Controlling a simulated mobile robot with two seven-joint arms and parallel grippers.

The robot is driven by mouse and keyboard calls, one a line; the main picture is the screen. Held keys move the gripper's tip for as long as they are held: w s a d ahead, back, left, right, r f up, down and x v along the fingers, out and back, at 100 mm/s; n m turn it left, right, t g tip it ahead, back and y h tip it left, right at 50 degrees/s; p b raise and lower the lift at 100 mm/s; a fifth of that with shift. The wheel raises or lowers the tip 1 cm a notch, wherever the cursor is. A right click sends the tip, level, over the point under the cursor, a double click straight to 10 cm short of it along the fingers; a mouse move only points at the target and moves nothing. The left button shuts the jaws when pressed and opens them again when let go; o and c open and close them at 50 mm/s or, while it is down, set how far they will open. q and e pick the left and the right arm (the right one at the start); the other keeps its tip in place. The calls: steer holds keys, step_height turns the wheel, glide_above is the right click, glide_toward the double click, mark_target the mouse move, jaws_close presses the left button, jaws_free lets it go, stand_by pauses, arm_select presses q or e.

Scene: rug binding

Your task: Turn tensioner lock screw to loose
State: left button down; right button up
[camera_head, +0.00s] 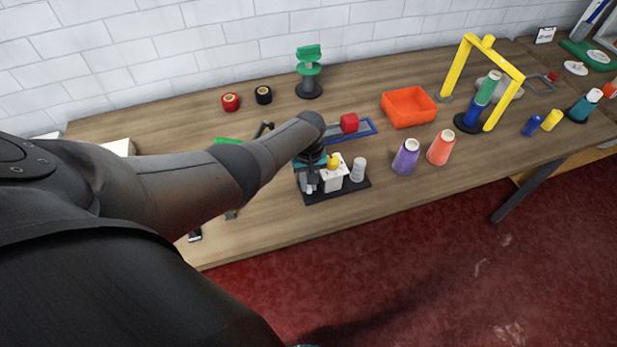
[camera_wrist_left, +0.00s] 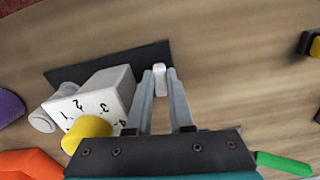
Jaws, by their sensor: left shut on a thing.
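The tensioner unit is a white block with numbers and a yellow knob (camera_head: 334,161) on a black base plate (camera_head: 345,190), near the table's front edge. In the left wrist view the white block (camera_wrist_left: 108,92) and yellow knob (camera_wrist_left: 87,133) lie left of the fingers. My left gripper (camera_head: 308,185) points down beside the block. In the left wrist view its fingertips (camera_wrist_left: 160,84) are shut on a small white piece (camera_wrist_left: 160,76) that looks like the lock screw. The fingers partly hide it, and I cannot tell its setting. My right gripper is not in view.
A white cylinder (camera_head: 358,169) stands on the same plate, right of the block. Purple (camera_head: 405,158) and orange-red (camera_head: 441,148) cones stand further right, with an orange tray (camera_head: 408,107) behind. A blue frame with a red block (camera_head: 349,123) lies behind my arm.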

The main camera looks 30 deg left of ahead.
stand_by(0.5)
arm_select(q)
steer(key=c, duration=0.8)
jaws_free()
